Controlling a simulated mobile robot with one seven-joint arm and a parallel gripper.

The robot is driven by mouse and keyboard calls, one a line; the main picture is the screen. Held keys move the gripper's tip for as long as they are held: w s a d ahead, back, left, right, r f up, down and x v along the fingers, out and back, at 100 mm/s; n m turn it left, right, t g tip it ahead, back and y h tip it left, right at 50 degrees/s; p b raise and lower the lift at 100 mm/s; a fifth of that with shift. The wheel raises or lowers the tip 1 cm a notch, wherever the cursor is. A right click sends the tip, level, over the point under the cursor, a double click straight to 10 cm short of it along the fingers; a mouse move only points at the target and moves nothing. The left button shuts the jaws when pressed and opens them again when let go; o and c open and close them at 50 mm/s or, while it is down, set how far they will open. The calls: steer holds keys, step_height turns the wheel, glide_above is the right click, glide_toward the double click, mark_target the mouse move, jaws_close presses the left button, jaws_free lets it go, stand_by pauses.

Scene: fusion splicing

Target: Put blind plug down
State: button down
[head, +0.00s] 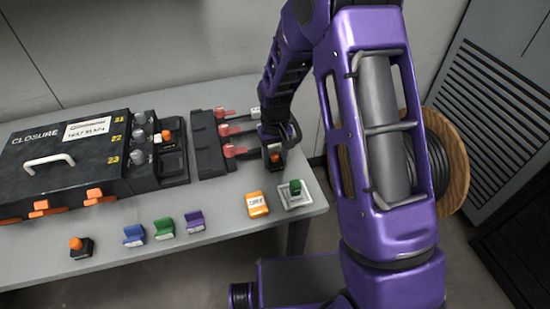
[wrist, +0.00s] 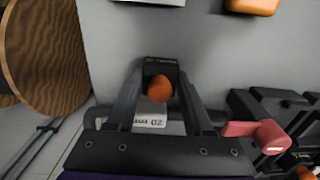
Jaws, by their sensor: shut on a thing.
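A blind plug with an orange knob and a dark base (head: 275,156) is between the fingers of my gripper (head: 272,146), near the right edge of the grey table. In the wrist view the orange knob (wrist: 159,89) shows between the two fingers of my gripper (wrist: 160,92), with its black base (wrist: 160,66) beyond. My gripper is shut on this plug. I cannot tell whether the base touches the table. A similar orange-knobbed plug (head: 80,246) stands at the table's front left.
The black closure box (head: 62,180) fills the left of the table (head: 225,225). A dark rack with red-ended connectors (head: 208,150) is left of my gripper. An orange block (head: 257,204) and a pale tray with a green piece (head: 294,203) are in front. A cable spool (head: 455,150) stands right.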

steer(key=shift+f, duration=0.1)
steer(key=shift+c, duration=1.5)
jaws_free()
